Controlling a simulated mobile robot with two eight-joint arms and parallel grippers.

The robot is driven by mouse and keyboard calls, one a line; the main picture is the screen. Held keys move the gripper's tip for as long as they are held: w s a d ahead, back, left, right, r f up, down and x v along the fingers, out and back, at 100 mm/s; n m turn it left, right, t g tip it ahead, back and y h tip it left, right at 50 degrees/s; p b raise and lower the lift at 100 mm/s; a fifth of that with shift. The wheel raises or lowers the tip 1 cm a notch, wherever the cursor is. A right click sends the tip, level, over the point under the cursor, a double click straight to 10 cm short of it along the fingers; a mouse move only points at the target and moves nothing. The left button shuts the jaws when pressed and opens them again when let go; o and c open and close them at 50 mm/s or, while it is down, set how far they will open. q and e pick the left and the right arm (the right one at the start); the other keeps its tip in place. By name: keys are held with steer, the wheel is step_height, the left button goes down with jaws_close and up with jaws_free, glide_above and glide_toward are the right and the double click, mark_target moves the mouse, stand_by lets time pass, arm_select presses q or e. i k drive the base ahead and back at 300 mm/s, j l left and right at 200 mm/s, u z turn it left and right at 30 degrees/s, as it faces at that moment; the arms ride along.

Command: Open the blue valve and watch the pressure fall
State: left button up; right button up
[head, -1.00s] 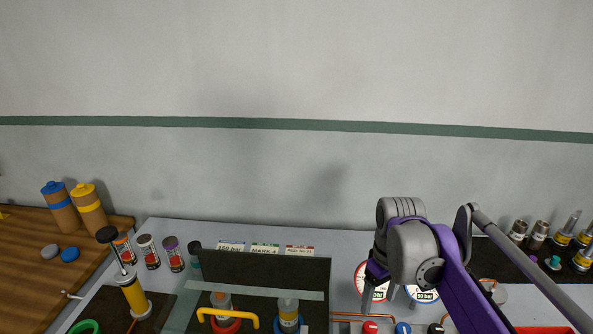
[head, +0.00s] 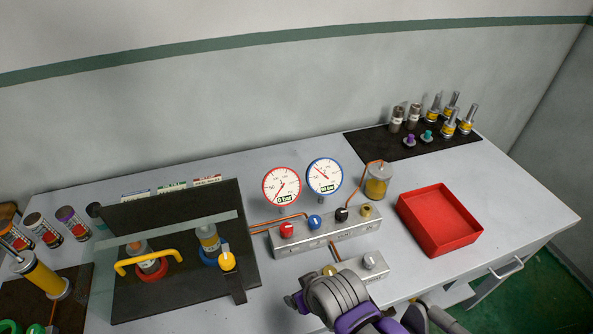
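The blue valve knob (head: 315,222) is on the grey manifold block (head: 330,236), between a red knob (head: 287,230) and a black knob (head: 341,214). The blue-rimmed gauge (head: 323,176) stands behind the block, and its label appears to read 90 bar. The red-rimmed gauge (head: 282,186) beside it appears to read 0 bar. A grey and purple part of my arm shows at the bottom, in front of the block. No gripper fingers show in the head view.
A red tray (head: 440,222) is right of the block. A dark fixture with a yellow handle (head: 148,261) is at left. Metal fittings stand on a dark mat (head: 408,150) at the back right. Bench top right of the red tray is clear.

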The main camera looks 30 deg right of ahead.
mark_target(314, 221)
steer(key=l+z, duration=0.4)
steer(key=k+l+z, duration=0.1)
steer(key=l+z, duration=0.2)
steer(key=z, duration=0.15)
